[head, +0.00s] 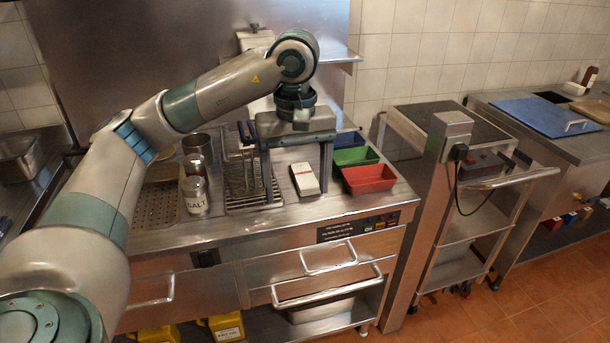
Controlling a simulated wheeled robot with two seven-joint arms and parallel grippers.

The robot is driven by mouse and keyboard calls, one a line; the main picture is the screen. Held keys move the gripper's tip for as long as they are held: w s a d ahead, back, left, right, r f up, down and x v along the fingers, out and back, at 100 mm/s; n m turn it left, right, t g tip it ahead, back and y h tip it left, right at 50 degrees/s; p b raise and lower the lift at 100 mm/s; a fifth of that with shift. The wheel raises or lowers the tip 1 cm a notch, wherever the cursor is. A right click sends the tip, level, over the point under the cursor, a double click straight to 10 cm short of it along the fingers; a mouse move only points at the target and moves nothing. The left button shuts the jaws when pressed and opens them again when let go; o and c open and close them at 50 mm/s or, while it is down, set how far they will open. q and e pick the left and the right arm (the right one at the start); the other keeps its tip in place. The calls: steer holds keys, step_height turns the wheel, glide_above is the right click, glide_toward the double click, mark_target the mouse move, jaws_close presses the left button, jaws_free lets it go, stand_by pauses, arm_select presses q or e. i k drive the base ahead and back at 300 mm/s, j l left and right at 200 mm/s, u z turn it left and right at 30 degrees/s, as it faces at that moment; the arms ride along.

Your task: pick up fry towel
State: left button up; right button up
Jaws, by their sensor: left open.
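The fry towel (305,179) looks like a small white folded piece with a dark mark, lying on the steel counter in the head view. My left gripper (296,188) is open and points down over it. One finger is at the left of the towel and the other at its right, with space on both sides. Whether the fingertips are level with the towel or above it, I cannot tell. The gripper body hides the area behind the towel. My right gripper is not in view.
A wire fry basket (241,178) on a rack stands close left of the gripper. A salt jar (195,196) is farther left. Red (369,179) and green (355,156) trays sit close right. The counter front (300,218) is clear. A steel cart (470,225) stands to the right.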

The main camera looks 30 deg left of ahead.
mark_target(306, 182)
steer(key=i+j, duration=0.8)
